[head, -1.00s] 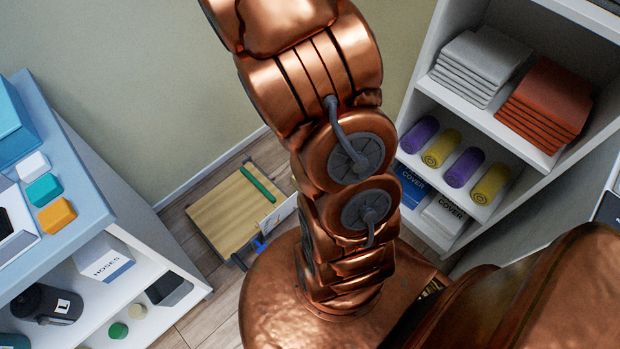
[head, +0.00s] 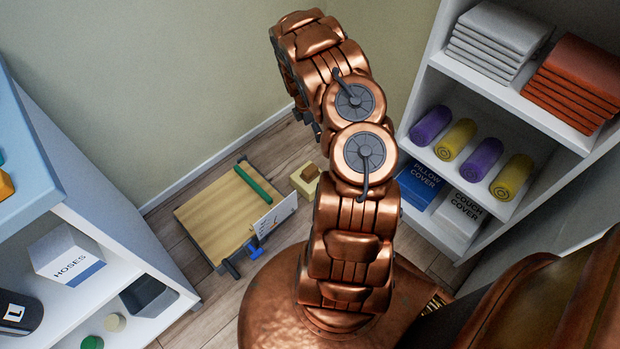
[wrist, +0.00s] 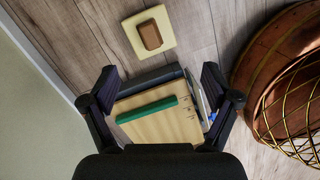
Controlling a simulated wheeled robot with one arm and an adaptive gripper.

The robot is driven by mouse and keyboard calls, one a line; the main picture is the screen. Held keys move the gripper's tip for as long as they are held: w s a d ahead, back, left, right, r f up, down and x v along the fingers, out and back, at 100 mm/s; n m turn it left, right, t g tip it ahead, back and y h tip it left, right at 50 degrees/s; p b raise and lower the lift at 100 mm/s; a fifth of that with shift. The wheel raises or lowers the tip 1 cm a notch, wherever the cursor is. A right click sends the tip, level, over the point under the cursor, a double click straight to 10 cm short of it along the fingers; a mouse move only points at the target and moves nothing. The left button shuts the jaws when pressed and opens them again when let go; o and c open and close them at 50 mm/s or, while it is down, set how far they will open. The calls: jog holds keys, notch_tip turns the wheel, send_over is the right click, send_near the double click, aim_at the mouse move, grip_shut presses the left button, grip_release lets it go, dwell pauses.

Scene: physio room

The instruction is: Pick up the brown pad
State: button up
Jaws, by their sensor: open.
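The brown pad (head: 310,172) is a small rounded block. It lies on a pale yellow square block (head: 299,184) on the floor, just right of the wooden board. In the wrist view the brown pad (wrist: 151,35) rests on the yellow square (wrist: 137,45) near the top, ahead of the fingers. My gripper (wrist: 164,82) is open and empty, with its two dark fingers apart. It is apart from the pad, and the wooden board shows between and below its fingers. In the head view my arm covers most of the gripper.
A wooden board (head: 215,215) with a green bar (head: 253,186) and a white card (head: 276,217) stands on the floor near the pad. A shelf unit (head: 122,232) is at the left, another (head: 424,100) at the right. The wooden floor around the yellow block is mostly clear.

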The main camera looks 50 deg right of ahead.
aim_at(310, 169)
jog(key=f+n+b, duration=0.1)
jog(key=f, duration=0.5)
jog(key=w+f+n+t+y+b, duration=0.1)
jog(key=f+b, duration=0.1)
jog(key=f, duration=0.5)
jog(key=f+n+b, duration=0.1)
jog(key=f+b, duration=0.1)
jog(key=f, duration=0.4)
jog(key=shift+w+a+f+n+t+y, duration=0.15)
jog(key=shift+w+a+n+t+y, duration=0.15)
jog(key=shift+w+a+n, duration=0.1)
jog(key=shift+s+f+b, duration=0.15)
jog(key=shift+f+b, duration=0.55)
jog(key=shift+f, duration=0.55)
jog(key=shift+s+f+b, duration=0.2)
jog(key=shift+f+b, duration=0.5)
jog(key=shift+f, duration=0.55)
jog(key=shift+s+f+b, duration=0.15)
jog(key=shift+f+b, duration=0.55)
jog(key=shift+f, duration=0.55)
jog(key=shift+r, duration=0.1)
jog(key=c, duration=1.4)
notch_tip(310, 169, up, 8)
jog(key=p, duration=0.4)
jog(key=shift+d+r, duration=0.15)
jog(key=shift+r, duration=0.05)
jog(key=shift+r+p, duration=0.55)
jog(key=shift+r, duration=0.25)
